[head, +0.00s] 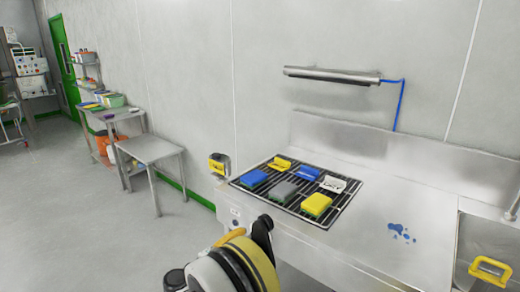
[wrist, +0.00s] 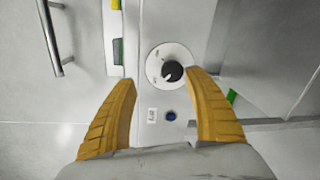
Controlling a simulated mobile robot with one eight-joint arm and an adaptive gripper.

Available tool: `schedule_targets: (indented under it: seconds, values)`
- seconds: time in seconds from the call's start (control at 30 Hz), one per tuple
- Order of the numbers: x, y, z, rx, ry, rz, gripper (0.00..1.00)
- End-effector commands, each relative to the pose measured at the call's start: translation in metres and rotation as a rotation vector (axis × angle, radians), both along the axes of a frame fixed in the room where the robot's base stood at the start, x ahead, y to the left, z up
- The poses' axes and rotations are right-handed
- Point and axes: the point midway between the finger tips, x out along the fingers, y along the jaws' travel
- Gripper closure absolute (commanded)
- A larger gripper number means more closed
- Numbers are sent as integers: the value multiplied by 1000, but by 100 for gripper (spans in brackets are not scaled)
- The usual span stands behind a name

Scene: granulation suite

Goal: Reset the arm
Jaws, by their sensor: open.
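My gripper (wrist: 161,77) shows in the wrist view as two yellow ribbed fingers. They are spread apart, with nothing held between them. A black knob (wrist: 173,71) on a round white dial lies ahead, close to the right fingertip in the picture; whether they touch cannot be told. A blue button (wrist: 170,115) and a small label (wrist: 152,114) show between the fingers.
The steel bench (head: 375,215) has a black grate (head: 267,204) bearing several blue, yellow, grey and white items. Blue spots (head: 401,232) mark its top. A yellow-handled thing (head: 490,268) is at right. A small steel table (head: 149,148) stands left. Floor at left is clear.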

Motion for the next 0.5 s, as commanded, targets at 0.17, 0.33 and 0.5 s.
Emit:
schedule_targets:
  seconds: [0.17, 0.33, 0.5]
  values:
    - [12, -66, 63, 199, 91, -56, 39]
    - [-7, -128, 111, 413, 152, -111, 39]
    - [-50, -184, 148, 641, 184, -174, 39]
